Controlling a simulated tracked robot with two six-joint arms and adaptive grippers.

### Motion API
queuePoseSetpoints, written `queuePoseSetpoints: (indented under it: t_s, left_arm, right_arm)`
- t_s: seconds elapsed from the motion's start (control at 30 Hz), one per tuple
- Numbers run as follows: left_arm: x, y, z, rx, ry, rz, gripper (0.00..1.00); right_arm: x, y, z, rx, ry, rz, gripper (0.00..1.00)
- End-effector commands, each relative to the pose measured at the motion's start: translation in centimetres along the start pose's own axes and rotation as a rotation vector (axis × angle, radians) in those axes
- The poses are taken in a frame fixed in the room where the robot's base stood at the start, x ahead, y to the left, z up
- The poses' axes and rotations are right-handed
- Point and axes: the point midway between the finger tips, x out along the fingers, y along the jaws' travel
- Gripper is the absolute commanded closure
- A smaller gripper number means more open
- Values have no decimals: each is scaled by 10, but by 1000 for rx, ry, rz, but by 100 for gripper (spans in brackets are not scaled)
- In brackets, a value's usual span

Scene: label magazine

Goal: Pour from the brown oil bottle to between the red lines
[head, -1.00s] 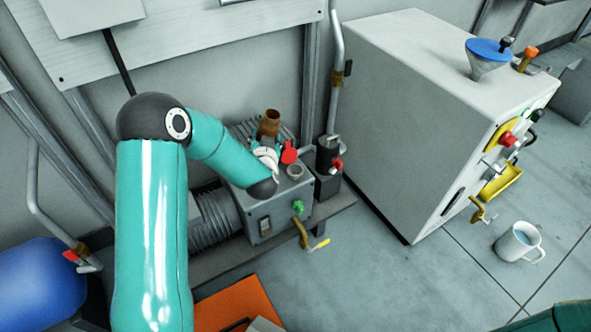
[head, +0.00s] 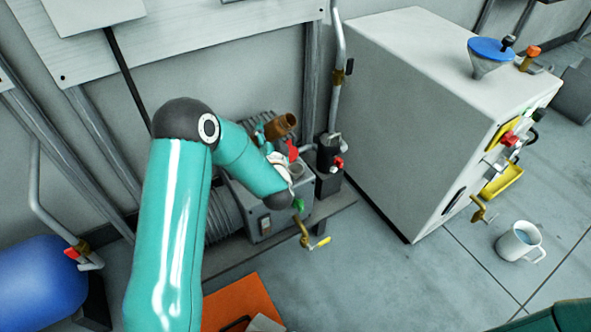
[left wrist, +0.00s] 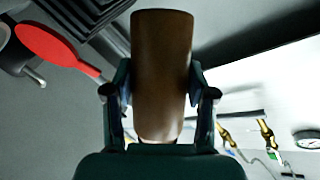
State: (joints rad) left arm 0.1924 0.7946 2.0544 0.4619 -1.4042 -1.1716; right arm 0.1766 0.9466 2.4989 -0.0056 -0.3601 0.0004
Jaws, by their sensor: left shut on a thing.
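The brown oil bottle (head: 282,125) is above the grey pump box on the low bench in the head view. It is tilted, its open end up and to the right. My left gripper (head: 273,147) is shut on it, partly hidden by my own arm. In the left wrist view the bottle (left wrist: 162,60) stands between the two fingers (left wrist: 160,100). The pump box (head: 268,222) has a round filler opening (head: 296,170) on top, just right of my gripper. I cannot make out the red lines. My right gripper is not in view.
A red paddle-shaped part (head: 293,151) is close to the bottle. A black cylinder with a red tap (head: 337,162) stands right of the pump box. A large grey cabinet (head: 415,110) stands further right, with a white mug (head: 519,241) on the floor.

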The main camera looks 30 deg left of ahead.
Motion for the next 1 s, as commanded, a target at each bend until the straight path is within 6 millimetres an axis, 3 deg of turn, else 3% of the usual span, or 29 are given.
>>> queuePoseSetpoints:
  t_s: [0.33,1.0]
  left_arm:
    - [6,11,20,148,45,-66,100]
    - [6,6,17,202,63,-90,100]
  right_arm:
    - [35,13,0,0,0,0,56]
    - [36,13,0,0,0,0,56]
